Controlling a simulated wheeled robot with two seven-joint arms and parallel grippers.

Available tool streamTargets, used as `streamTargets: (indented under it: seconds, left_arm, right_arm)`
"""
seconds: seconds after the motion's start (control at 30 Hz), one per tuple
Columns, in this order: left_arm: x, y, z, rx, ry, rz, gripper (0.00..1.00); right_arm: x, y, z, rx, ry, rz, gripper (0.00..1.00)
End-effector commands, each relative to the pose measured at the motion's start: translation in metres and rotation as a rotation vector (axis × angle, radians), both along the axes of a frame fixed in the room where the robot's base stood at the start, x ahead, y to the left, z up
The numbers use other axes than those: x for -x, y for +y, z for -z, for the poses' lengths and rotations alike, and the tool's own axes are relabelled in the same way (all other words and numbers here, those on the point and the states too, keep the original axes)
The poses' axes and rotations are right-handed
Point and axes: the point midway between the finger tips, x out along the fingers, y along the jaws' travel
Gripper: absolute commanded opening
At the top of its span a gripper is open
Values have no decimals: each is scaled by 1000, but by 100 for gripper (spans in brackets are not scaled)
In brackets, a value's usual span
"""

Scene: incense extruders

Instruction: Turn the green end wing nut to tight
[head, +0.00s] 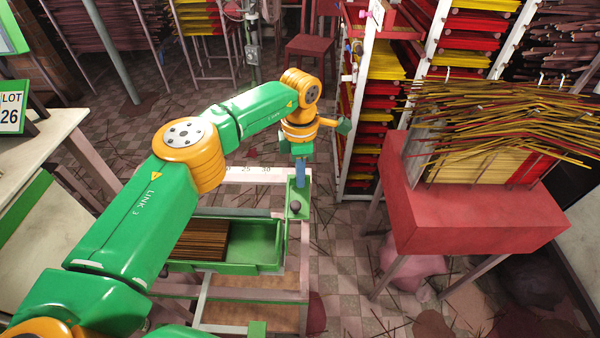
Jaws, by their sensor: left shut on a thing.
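My left gripper (300,182) reaches down from the orange wrist, its blue fingers pointing at the narrow green end piece (306,205) of the frame. It is shut at that end piece, and the fingers and wrist hide what lies between them. The green end wing nut is not distinguishable by itself; the place of the grip fits it. Its turn angle cannot be told. A dark round knob (295,206) stands on the green end piece, just below the fingertips in the picture. My right gripper is not in view.
A green tray (262,240) holding brown incense sticks (202,240) lies left of the end piece. A pale numbered rail (250,174) runs behind it. A red table (475,235) with loose sticks stands at the right, across open tiled floor. A tall stick rack (357,110) stands behind.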

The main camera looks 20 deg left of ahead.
Motion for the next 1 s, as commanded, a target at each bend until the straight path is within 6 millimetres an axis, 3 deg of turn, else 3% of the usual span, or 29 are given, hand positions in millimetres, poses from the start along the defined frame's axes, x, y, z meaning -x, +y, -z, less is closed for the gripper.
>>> streamTargets:
  seconds: [0.67,0.7,0.8,1.0]
  left_arm:
    - [1,0,2,0,4,56,0]
    - [1,0,2,0,4,56,17]
    - [1,0,1,-1,4,55,39]
    - [0,0,1,0,2,55,39]
  right_arm:
    - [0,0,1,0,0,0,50]
    - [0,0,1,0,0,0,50]
    - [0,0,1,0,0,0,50]
    - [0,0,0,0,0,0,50]
